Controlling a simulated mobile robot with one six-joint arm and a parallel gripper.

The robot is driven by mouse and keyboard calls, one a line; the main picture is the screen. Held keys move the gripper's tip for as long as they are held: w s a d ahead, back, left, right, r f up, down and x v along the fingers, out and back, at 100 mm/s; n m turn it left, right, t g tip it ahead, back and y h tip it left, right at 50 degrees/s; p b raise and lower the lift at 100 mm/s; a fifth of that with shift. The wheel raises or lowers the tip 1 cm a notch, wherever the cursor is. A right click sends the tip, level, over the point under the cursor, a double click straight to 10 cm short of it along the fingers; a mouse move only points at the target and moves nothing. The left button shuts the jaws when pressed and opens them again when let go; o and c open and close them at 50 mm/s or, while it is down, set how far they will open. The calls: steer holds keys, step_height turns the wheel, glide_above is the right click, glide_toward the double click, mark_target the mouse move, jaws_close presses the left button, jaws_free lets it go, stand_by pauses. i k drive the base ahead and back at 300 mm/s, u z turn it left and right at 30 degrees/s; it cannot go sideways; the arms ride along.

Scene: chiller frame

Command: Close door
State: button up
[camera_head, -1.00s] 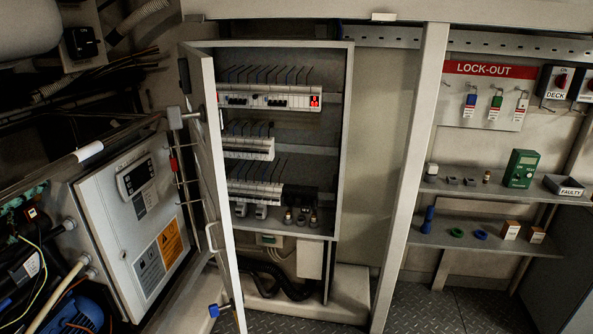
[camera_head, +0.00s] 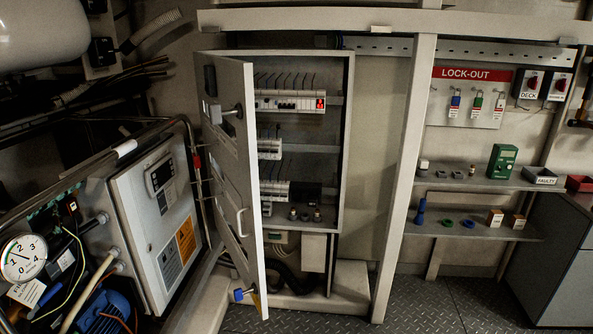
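The door (camera_head: 228,150) of the upright cabinet is a pale grey panel, standing partly open. It is hinged on the left and its free edge points toward me. A pale bar handle (camera_head: 241,222) is near that free edge. A grey latch-like part (camera_head: 219,111) sticks out higher on the door, and a blue item (camera_head: 239,294) is at its lower end. The cabinet (camera_head: 346,150) shows rows of breakers (camera_head: 290,101) inside; the door hides their left ends. My gripper is not in view.
A machine with a grey control box (camera_head: 150,250) and a pressure gauge (camera_head: 22,258) stands close on the left. A post (camera_head: 405,180) stands right of the cabinet. Shelves (camera_head: 470,228) with small items and a lock-out board (camera_head: 470,98) are further right. The chequered floor (camera_head: 420,305) in front is clear.

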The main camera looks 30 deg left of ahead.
mark_target(230, 83)
steer(key=u, duration=1.8)
steer(key=i, duration=1.5)
steer(key=u, duration=0.05)
steer(key=k, duration=1.05)
steer(key=z, duration=0.25)
steer(key=i, duration=0.95)
steer(key=u, duration=0.45)
